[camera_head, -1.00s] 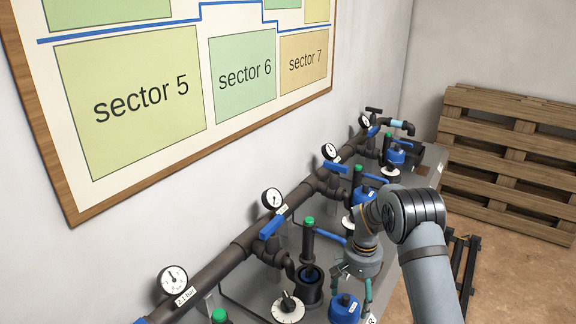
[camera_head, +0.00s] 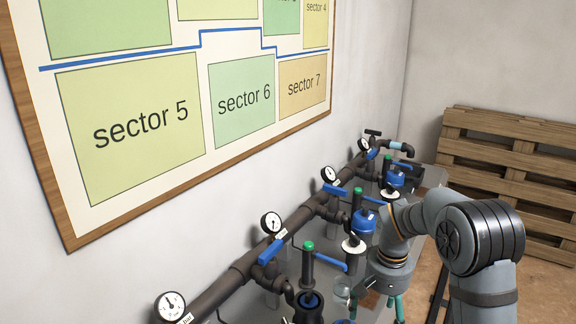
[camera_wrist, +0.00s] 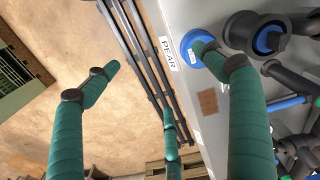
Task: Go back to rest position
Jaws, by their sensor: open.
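My gripper (camera_head: 374,306) hangs from the arm at the lower right of the head view, over the front edge of the manifold bench. In the wrist view my gripper (camera_wrist: 156,56) has its green fingers spread wide with nothing between them. The right fingertip overlaps a blue round cap (camera_wrist: 187,59) in that view; I cannot tell whether they touch. The irrigation manifold (camera_head: 312,212) runs along the wall with dark pipes, white gauges and blue valve handles.
A grey bench (camera_wrist: 186,14) carries a "PEAR" label (camera_wrist: 167,53) at its edge. A green-capped post (camera_head: 307,268) stands left of my gripper. Wooden pallets (camera_head: 515,165) lean on the back wall. A sector board (camera_head: 140,130) hangs on the left wall. Brown floor (camera_wrist: 60,20) lies beside the bench.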

